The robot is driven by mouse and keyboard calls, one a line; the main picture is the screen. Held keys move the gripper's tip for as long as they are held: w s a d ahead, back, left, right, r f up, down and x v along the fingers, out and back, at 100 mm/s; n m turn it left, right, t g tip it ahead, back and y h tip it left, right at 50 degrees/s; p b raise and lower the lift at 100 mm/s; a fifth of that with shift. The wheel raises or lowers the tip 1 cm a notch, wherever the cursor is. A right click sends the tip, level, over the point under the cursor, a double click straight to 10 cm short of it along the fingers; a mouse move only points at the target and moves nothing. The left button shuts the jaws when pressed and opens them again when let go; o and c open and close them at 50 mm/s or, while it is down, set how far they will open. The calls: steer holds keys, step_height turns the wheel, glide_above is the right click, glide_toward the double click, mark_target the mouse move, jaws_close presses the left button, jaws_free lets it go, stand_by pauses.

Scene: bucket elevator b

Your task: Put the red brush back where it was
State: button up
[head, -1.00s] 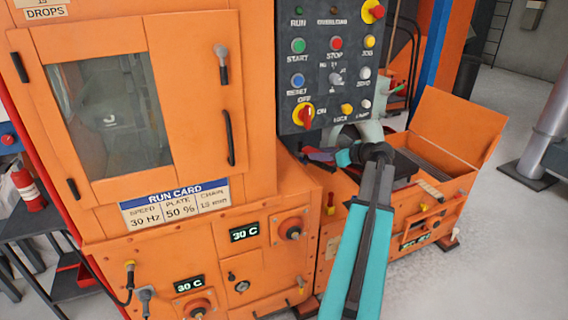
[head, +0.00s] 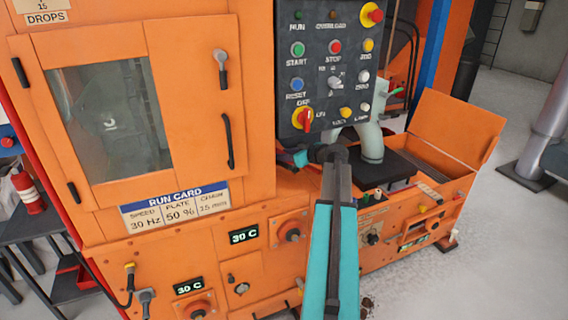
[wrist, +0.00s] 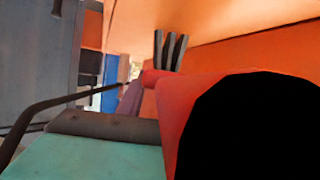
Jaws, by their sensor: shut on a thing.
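My gripper (head: 297,157) is in front of the orange machine, just below the control panel and right of the run card. Its teal tip shows small in the head view and the dark wrist hides part of it. It is shut on a red thing, which I take to be the red brush (wrist: 172,112). In the wrist view this fills the right side, red with a large black end close to the camera. The brush is not clear in the head view. Several dark prongs (wrist: 170,50) show behind it against orange.
The control panel (head: 333,70) hangs above my gripper. A door (head: 145,110) with a window and handles is to the left. An open orange bin (head: 455,135) and a grey-green spout (head: 371,142) are to the right. Dark crumbs (head: 367,303) lie on the floor.

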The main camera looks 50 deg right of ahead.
mark_target(284, 163)
steer(key=shift+f, duration=1.7)
steer(key=shift+f, duration=0.15)
steer(key=o, duration=1.1)
steer(key=shift+o, duration=0.2)
steer(key=shift+r, duration=0.2)
steer(key=v, duration=1.2)
